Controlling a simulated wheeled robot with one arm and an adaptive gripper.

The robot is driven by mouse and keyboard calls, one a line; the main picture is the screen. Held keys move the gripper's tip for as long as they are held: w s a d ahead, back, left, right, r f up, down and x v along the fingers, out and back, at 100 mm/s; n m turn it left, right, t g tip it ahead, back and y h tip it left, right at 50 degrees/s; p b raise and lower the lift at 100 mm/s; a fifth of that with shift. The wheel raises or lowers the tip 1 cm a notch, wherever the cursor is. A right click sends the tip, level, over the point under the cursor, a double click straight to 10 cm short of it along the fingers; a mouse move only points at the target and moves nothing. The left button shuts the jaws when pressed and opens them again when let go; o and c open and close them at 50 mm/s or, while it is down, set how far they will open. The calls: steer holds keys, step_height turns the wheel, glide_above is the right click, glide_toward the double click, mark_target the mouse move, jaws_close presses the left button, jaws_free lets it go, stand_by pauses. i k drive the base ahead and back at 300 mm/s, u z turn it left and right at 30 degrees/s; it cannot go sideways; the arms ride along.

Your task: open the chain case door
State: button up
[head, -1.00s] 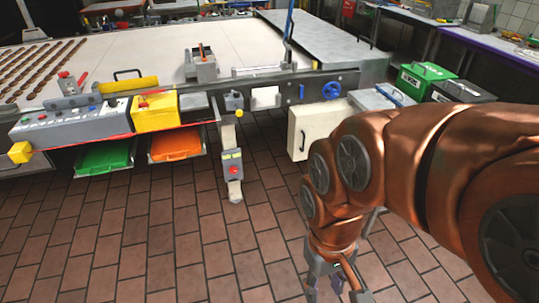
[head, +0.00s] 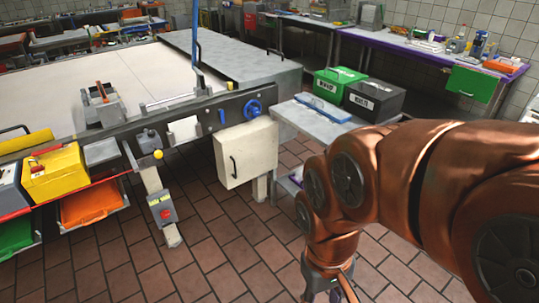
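The chain case door is most likely the cream panel (head: 247,154) under the side rail of the conveyor machine (head: 158,112), left of centre in the head view. It has a dark vertical handle (head: 233,166) near its left edge and looks closed. My gripper (head: 330,297) is low in the picture, right of the door and nearer to me, pointing down. Its fingertips are cut off by the lower picture edge, so its opening does not show. It is apart from the door and its handle.
A blue handwheel (head: 253,109) sits above the door. Right of it stands a grey side table (head: 311,122) with a green box (head: 338,84) and a black box (head: 374,100). A post with a red button (head: 164,214) stands left. Tiled floor (head: 217,232) in front of the door is clear.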

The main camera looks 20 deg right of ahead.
mark_target(249, 156)
steer(key=z, duration=0.1)
steer(key=i, duration=1.3)
steer(key=u, duration=0.85)
